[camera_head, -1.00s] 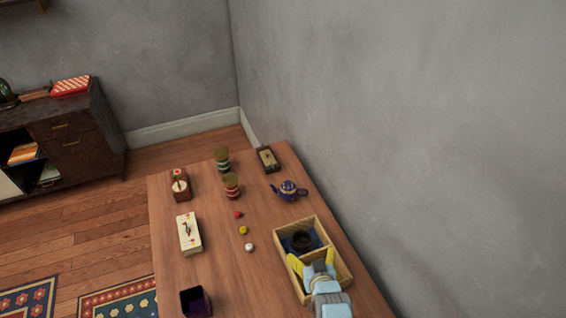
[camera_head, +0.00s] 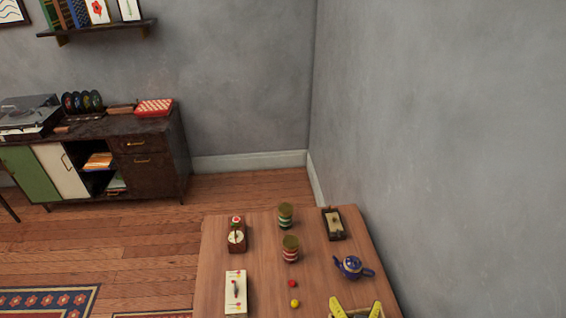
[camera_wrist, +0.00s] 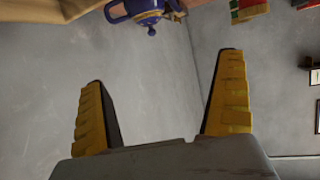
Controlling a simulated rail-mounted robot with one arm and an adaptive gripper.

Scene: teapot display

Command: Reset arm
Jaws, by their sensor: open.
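My gripper (camera_head: 356,309) shows at the bottom edge of the head view, its yellow fingers spread over the near part of the wooden table (camera_head: 255,291). In the wrist view my gripper (camera_wrist: 163,105) is open with nothing between its fingers, and grey wall lies behind it. A blue teapot (camera_head: 353,267) stands on the table just beyond the gripper. It also shows in the wrist view (camera_wrist: 143,10) at the top, apart from the fingers.
A small tray (camera_head: 333,224) lies at the back right, a wooden box (camera_head: 236,235) at the back left and a cream box (camera_head: 235,292) nearer. A red ball (camera_head: 292,283) and a yellow ball (camera_head: 295,303) lie between. The wall (camera_head: 440,150) is close on the right.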

